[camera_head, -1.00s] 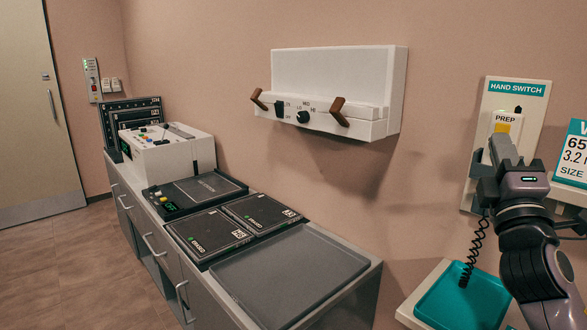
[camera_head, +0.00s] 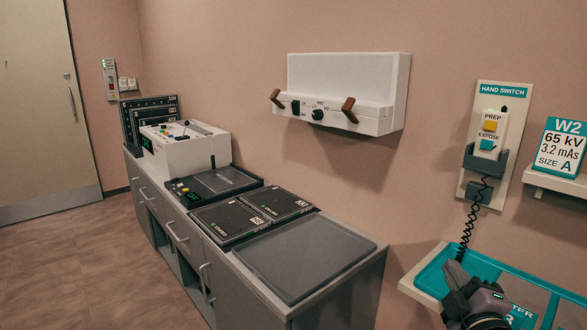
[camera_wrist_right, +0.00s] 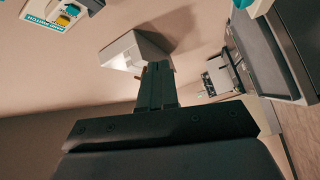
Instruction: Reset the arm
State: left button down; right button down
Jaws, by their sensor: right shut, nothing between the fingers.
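My right gripper (camera_head: 455,272) shows at the bottom right of the head view, low in front of the teal tray. Its fingers are shut with nothing between them, and they also show in the right wrist view (camera_wrist_right: 155,85). The hand switch (camera_head: 490,135) sits in its dark holder on the wall panel, above and apart from my right gripper. Its yellow PREP button (camera_head: 490,126) and teal EXPOSE button (camera_head: 487,145) are uncovered. My left gripper is not in view.
A teal tray (camera_head: 435,275) on a white shelf lies around my right gripper. A W2 sign (camera_head: 562,147) stands on a small ledge. A white wall unit (camera_head: 348,80) has two brown pegs. The grey counter (camera_head: 310,258) carries dark cassettes (camera_head: 228,220) and a white console (camera_head: 185,148).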

jog(key=s+a+f+m+g+y, duration=0.1)
jog(key=s+a+f+m+g, duration=0.1)
jog(key=s+f, duration=0.6)
jog(key=s+a+f+m+g+y+p, duration=0.1)
jog(key=s+a+f+m+g, duration=0.2)
jog(key=s+f+m, duration=0.2)
jog(key=s+a+f+m+g+y+p, duration=0.1)
jog(key=s+a+f+m+g, duration=0.2)
jog(key=s+f, duration=0.8)
notch_tip(320, 180, down, 3)
jog(key=shift+a+m+y, duration=0.25)
jog(key=shift+m+y, duration=0.15)
